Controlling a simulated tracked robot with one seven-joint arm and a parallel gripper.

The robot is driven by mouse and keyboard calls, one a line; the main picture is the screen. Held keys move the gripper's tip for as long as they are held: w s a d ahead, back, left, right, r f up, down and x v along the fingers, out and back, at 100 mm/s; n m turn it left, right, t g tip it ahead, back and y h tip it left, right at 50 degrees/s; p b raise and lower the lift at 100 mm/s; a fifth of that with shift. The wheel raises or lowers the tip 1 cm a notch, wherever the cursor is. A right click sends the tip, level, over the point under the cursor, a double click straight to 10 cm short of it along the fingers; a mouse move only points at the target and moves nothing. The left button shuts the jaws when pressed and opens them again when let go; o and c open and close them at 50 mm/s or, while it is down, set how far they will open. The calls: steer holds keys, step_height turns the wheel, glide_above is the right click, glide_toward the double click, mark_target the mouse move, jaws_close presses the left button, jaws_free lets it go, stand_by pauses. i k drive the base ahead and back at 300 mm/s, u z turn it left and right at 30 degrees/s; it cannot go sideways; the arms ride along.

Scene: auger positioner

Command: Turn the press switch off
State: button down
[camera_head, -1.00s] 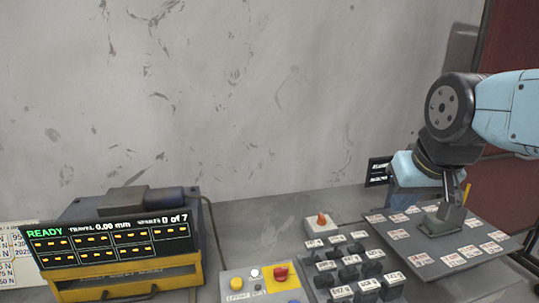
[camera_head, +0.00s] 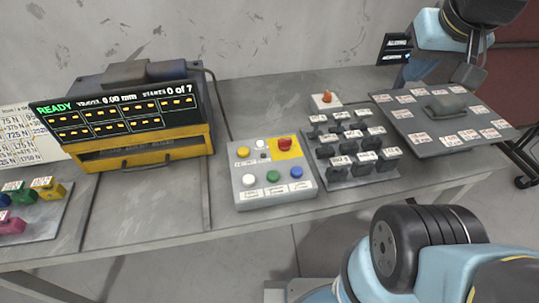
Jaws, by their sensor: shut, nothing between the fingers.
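A small white box with an orange-red switch knob (camera_head: 326,98) stands on the bench, behind the rack of dark blocks; I take it for the press switch, but its label is not readable. Whether the knob is on or off cannot be told. The press (camera_head: 140,150), a yellow and dark machine, has a display (camera_head: 115,115) reading READY, 0.00 mm and 0 of 7. My gripper (camera_head: 468,76) is at the upper right, shut and empty, above the far side of the grey board and well right of the switch.
A control box (camera_head: 270,200) with a red knob on yellow and several coloured buttons stands at front centre. Right of it is the rack of dark blocks (camera_head: 352,172). The grey board (camera_head: 425,140) holds labels and a dark lump (camera_head: 448,105). My arm links fill the lower right.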

mark_target(284, 144)
steer(key=z, duration=0.35)
steer(key=k, duration=0.95)
steer(key=u, duration=0.3)
steer(key=i, duration=0.5)
steer(key=z, duration=0.05)
